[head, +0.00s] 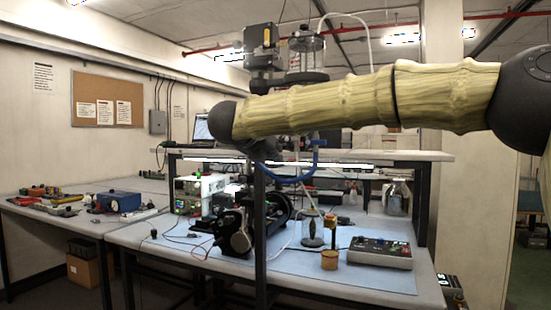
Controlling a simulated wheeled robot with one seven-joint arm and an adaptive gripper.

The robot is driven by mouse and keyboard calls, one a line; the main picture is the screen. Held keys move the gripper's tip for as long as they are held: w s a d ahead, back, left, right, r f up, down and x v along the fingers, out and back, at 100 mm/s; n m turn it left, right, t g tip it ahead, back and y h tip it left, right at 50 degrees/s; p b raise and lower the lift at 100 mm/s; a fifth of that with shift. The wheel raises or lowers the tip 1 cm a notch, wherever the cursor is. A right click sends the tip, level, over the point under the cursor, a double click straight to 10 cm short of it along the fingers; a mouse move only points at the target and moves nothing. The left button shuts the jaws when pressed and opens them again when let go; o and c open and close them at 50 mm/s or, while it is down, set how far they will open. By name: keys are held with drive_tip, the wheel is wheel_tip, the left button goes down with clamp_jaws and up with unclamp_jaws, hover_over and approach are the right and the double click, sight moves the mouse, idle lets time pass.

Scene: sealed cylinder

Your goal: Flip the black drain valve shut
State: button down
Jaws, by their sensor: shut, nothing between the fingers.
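A clear glass cylinder (307,52) with dark end fittings stands above the raised shelf, and its lower part is hidden behind my arm. A clear tube leaves its top and curves down to the right. A blue hose (296,178) loops below my arm, near small fittings (313,142). I cannot make out the black drain valve or its lever; my arm covers much of that area. A dark shape under the left end of my arm appears to be my gripper (264,149). It is small, partly hidden and shut, with nothing visible in it. I cannot tell whether it touches anything.
A dark boxy unit (262,47) stands left of the cylinder. The raised shelf (405,156) spans a bench (200,262) holding a dark motor-like machine (236,232), a control box (381,252) and brass-coloured parts (329,260). A dark post rises at the bench front.

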drive_tip(key=shift+r, duration=0.25)
drive_tip(key=shift+d+r+p, duration=0.15)
drive_tip(key=shift+r+p, duration=0.15)
drive_tip(key=shift+r, duration=0.6)
wheel_tip(320, 180, down, 6)
drive_tip(key=b, duration=0.4)
drive_tip(key=v, duration=1)
drive_tip(key=shift+d+r, duration=0.15)
drive_tip(key=shift+r, duration=0.05)
drive_tip(key=shift+s, duration=0.1)
